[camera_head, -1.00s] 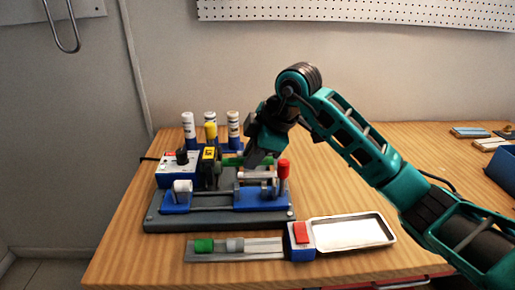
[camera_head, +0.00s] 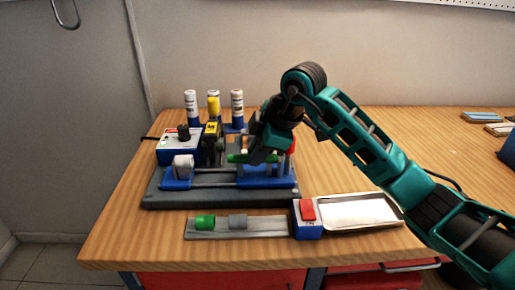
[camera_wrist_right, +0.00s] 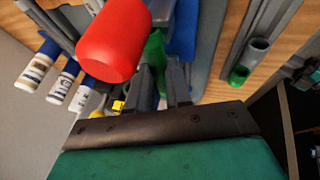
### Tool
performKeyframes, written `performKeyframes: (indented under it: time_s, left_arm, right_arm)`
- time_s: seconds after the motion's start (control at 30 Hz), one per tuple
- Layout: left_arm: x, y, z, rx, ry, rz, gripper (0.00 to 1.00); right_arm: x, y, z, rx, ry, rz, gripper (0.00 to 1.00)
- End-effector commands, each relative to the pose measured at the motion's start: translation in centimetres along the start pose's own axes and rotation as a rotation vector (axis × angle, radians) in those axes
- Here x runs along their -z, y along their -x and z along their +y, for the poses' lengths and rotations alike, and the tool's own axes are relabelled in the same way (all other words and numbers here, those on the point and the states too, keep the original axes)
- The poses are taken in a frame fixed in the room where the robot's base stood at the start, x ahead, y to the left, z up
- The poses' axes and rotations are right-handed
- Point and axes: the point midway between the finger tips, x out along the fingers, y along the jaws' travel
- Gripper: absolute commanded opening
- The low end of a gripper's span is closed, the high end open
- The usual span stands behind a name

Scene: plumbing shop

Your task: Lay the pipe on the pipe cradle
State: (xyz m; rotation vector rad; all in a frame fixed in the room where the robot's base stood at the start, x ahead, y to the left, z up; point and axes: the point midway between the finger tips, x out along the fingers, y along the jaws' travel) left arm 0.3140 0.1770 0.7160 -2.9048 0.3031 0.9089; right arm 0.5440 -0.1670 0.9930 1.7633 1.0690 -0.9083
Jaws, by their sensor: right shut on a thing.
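My right gripper (camera_head: 258,153) is shut on a short green pipe (camera_head: 238,158), which lies roughly level across its fingers. The right wrist view also shows the pipe (camera_wrist_right: 154,48) between the two dark fingers (camera_wrist_right: 161,85). The pipe is over the right side of the fixture on the bench, close to a red knob (camera_head: 291,145). A blue block (camera_head: 255,183) below it appears to be the pipe cradle, partly hidden by the gripper and pipe. I cannot tell whether the pipe touches it. My left gripper is out of view.
The red knob (camera_wrist_right: 112,42) looms close beside the fingers in the wrist view. A yellow-topped part (camera_head: 212,130) and a control box (camera_head: 180,147) stand left. In front are a rail with green (camera_head: 205,222) and grey fittings and a white tray (camera_head: 360,210). Bottles (camera_head: 237,105) stand behind.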

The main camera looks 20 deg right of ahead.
Motion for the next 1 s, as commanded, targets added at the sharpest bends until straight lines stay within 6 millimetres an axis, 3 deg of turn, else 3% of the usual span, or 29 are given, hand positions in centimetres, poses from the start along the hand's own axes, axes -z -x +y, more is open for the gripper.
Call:
performKeyframes:
  time_s: [0.27, 0.3, 0.57, 0.87, 1.0]
  left_arm:
    - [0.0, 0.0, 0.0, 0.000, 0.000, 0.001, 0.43]
    - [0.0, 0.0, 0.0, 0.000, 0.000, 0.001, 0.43]
    - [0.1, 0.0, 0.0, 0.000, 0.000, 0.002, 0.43]
    - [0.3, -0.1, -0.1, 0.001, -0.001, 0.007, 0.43]
    - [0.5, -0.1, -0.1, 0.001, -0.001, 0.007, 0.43]
  right_arm:
    - [-0.1, -0.1, 0.0, 0.000, 0.000, -0.001, 0.00]
    - [-0.1, -0.1, 0.0, 0.000, 0.000, -0.001, 0.23]
    - [-0.1, -0.1, 0.0, 0.000, 0.000, -0.001, 0.48]
    - [0.0, 0.2, 0.0, -0.001, 0.000, 0.000, 0.49]
    - [-0.1, 1.8, 0.1, -0.005, 0.000, -0.001, 0.49]
